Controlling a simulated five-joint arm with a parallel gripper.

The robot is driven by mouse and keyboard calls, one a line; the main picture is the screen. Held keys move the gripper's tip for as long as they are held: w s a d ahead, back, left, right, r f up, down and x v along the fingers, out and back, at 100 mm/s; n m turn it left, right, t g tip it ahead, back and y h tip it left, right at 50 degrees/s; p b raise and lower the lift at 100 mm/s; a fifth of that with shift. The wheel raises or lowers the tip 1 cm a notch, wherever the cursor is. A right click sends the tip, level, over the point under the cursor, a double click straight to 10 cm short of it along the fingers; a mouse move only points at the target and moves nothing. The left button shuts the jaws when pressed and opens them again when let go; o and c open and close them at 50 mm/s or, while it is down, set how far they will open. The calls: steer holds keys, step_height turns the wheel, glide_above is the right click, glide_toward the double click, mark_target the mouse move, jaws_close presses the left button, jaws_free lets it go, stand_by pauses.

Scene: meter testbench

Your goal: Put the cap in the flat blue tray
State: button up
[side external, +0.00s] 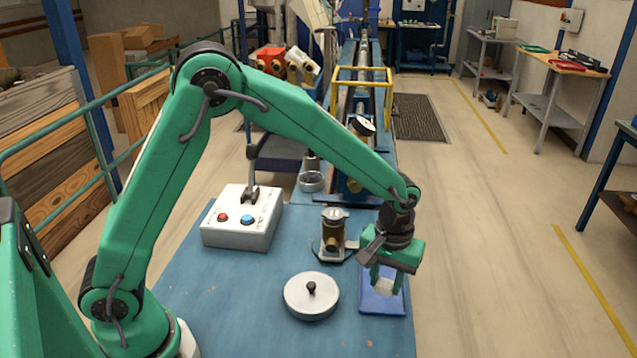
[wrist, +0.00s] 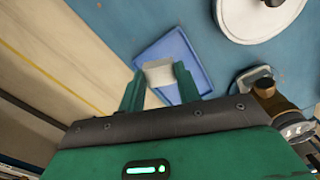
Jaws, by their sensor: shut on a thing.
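My gripper (side external: 385,279) is shut on a small whitish cap (side external: 384,286), above the flat blue tray (side external: 382,305). In the wrist view the cap (wrist: 159,72) sits between the two green fingertips (wrist: 158,78), with its pale face showing. The blue tray (wrist: 196,58) lies behind and below it in that view, and the visible part of the tray looks empty. The cap overlaps the tray in both views and seems to be a little above it; the exact height is hard to tell. The fingers and cap hide part of the tray.
A white control box (side external: 242,220) with red and blue buttons is further left. The tray lies near the blue bench's right edge.

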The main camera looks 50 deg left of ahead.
mark_target(382, 301)
steer(key=shift+w+a+f, duration=0.6)
steer(key=shift+w+a, duration=0.05)
steer(key=shift+w, duration=0.1)
steer(key=shift+f, duration=2)
steer(key=shift+f, duration=0.1)
steer(key=o, duration=0.8)
steer(key=shift+c, duration=0.2)
step_height(382, 301, up, 12)
